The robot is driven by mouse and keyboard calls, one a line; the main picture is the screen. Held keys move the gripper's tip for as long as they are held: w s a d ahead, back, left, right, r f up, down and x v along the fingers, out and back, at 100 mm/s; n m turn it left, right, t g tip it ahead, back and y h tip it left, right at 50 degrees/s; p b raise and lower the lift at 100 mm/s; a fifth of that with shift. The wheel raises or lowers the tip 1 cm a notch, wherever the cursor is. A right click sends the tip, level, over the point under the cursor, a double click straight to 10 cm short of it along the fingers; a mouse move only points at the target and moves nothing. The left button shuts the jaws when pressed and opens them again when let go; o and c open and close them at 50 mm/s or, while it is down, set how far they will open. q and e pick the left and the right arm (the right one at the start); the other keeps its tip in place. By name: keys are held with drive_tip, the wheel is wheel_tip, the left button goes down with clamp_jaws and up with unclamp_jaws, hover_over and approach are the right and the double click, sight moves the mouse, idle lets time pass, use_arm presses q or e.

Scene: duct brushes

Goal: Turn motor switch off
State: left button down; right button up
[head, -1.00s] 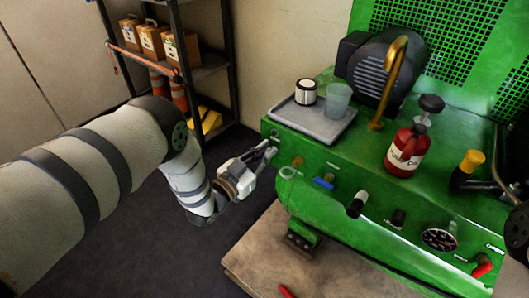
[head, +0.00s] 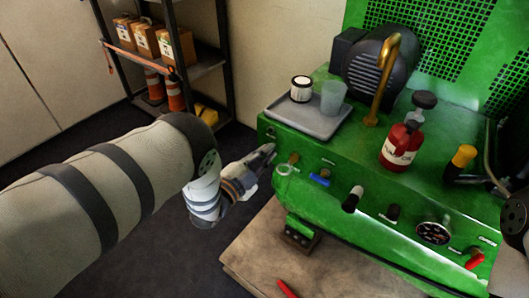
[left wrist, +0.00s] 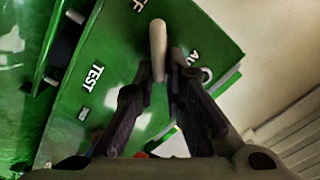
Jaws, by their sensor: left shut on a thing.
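The motor switch shows in the left wrist view as a pale rounded lever (left wrist: 157,38) on a green panel (left wrist: 120,50). White labels on the panel read TEST, part of AUTO and a cut-off word ending in "FF". The lever lies between the "FF" and AUTO labels. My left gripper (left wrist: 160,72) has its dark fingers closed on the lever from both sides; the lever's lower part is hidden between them. In the head view my left gripper (head: 268,152) is at the left end of the green machine (head: 330,225), and the switch is hidden there.
A grey tray (head: 297,122) with a white canister and a clear cup stands on the machine. A red bottle (head: 400,148), knobs and a gauge (head: 433,233) are further right. A shelf (head: 205,65) with boxes stands behind left. Bare floor lies below my arm.

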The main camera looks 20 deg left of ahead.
use_arm(q)
drive_tip(key=m, duration=0.2)
drive_tip(key=f+m, duration=0.1)
drive_tip(key=shift+s+d+m, duration=0.15)
drive_tip(key=shift+d+m, duration=0.1)
drive_tip(key=shift+m, duration=0.05)
drive_tip(key=shift+f+m+b, duration=0.2)
drive_tip(key=shift+m, duration=0.7)
drive_tip(key=shift+f+m+b, duration=0.15)
drive_tip(key=shift+m, duration=0.75)
use_arm(e)
drive_tip(key=shift+s+f, duration=0.35)
drive_tip(key=shift+f, duration=0.05)
use_arm(q)
drive_tip(key=c, duration=1.7)
unclamp_jaws()
drive_tip(key=shift+o, duration=0.2)
drive_tip(key=shift+r, duration=0.1)
drive_tip(key=v, duration=1.2)
